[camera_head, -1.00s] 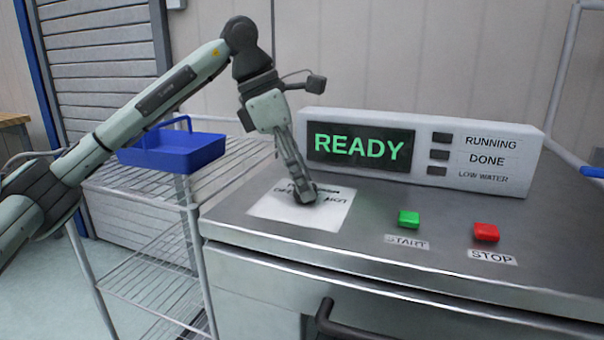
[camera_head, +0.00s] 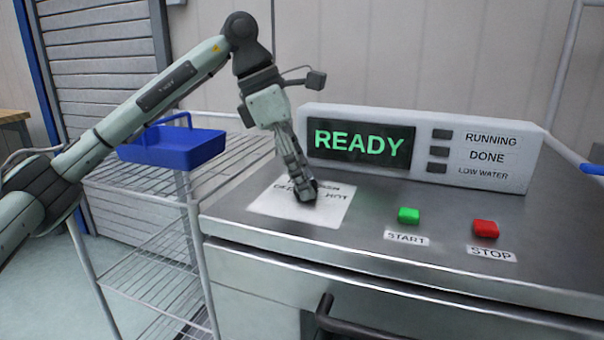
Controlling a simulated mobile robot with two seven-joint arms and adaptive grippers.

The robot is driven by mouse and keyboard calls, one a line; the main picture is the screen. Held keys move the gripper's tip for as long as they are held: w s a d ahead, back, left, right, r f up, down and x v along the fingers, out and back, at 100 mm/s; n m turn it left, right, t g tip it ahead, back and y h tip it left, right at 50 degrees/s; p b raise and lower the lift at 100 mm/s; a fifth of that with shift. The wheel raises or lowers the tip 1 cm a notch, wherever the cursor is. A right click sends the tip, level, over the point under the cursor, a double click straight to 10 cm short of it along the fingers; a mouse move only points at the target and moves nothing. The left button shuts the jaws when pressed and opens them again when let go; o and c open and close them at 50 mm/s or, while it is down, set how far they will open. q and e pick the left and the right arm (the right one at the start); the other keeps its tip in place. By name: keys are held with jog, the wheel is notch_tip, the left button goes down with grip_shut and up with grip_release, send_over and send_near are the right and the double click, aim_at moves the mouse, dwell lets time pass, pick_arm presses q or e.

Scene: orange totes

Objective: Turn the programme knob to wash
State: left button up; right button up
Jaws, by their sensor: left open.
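My left gripper (camera_head: 307,190) points down over the white label plate (camera_head: 285,208) at the left of the machine's steel top. Its fingertips are at the plate, around the place where the lettering is. The programme knob cannot be made out; the gripper hides the middle of the plate. Part of the lettering shows, with "HOT" readable to the right of the fingertips. The fingers are seen nearly edge-on, and I cannot tell whether they touch a knob. The display (camera_head: 360,144) reads READY in green. My right gripper is not in view.
A green START button (camera_head: 408,215) and a red STOP button (camera_head: 485,228) stand on the steel top, right of the plate. The display box (camera_head: 480,160) stands behind. A blue caddy (camera_head: 172,145) rests on the wire rack (camera_head: 150,250) at left. A dark handle (camera_head: 350,328) is in front.

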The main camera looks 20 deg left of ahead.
pick_arm(q)
jog(key=v, duration=1.2)
